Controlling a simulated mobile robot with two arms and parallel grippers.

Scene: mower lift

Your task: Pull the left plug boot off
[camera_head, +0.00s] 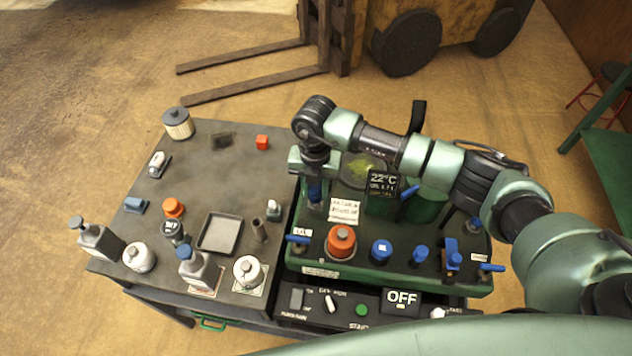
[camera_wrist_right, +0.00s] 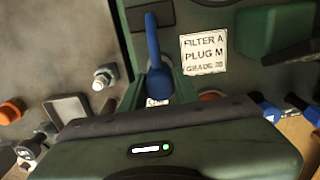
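The left plug boot (camera_head: 315,190) is a blue upright piece at the left side of the green engine deck. In the right wrist view it shows as a blue boot (camera_wrist_right: 157,84) with a blue stem rising from it. My right gripper (camera_head: 314,172) reaches down over it from above. Its fingers (camera_wrist_right: 160,78) stand on either side of the boot. Whether they press on it or leave a small gap I cannot tell. The boot's lower end is partly hidden. Another blue fitting (camera_head: 474,224) stands at the deck's right side. My left gripper is out of view.
A white label (camera_head: 344,210) reading FILTER A, PLUG M and an orange cap (camera_head: 341,242) are close to the boot. A dark table (camera_head: 190,145) with bottles, filters, a tray (camera_head: 219,233) and small parts adjoins on the left. My right arm spans above the deck's back.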

